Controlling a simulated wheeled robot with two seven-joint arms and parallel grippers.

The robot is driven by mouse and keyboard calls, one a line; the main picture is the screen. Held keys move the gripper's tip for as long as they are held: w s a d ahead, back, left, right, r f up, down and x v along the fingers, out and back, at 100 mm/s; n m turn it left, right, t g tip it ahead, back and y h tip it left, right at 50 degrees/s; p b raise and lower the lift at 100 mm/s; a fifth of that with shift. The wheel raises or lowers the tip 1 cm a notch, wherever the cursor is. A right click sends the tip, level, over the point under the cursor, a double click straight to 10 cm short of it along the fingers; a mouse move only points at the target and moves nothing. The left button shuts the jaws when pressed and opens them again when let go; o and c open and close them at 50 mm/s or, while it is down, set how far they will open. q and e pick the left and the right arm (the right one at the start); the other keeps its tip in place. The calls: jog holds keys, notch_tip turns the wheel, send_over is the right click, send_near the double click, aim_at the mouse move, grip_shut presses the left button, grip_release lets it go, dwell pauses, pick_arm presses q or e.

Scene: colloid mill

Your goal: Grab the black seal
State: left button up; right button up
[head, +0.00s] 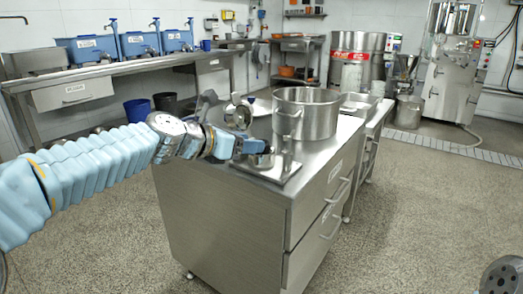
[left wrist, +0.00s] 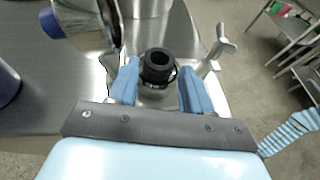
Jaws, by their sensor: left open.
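The black seal (left wrist: 157,62) is a short dark ring with a round hole, seen from above in the left wrist view. It sits upright on a metal part over the steel table (left wrist: 30,105). My left gripper (left wrist: 155,88) is open, its two blue fingers on either side of the seal with visible gaps. In the head view my left gripper (head: 250,147) reaches over the near end of the steel cabinet (head: 215,215), at a small metal assembly (head: 262,162). There the gripper largely hides the seal.
A large steel pot (head: 308,115) stands right behind the assembly. A wing-shaped metal handle (left wrist: 222,42) rises close to the right finger in the left wrist view. A shiny curved metal part (left wrist: 90,22) is close at the left. Floor around the cabinet is clear.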

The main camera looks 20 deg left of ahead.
pick_arm(q)
jog(key=shift+x, duration=1.5)
jog(key=c, duration=0.7)
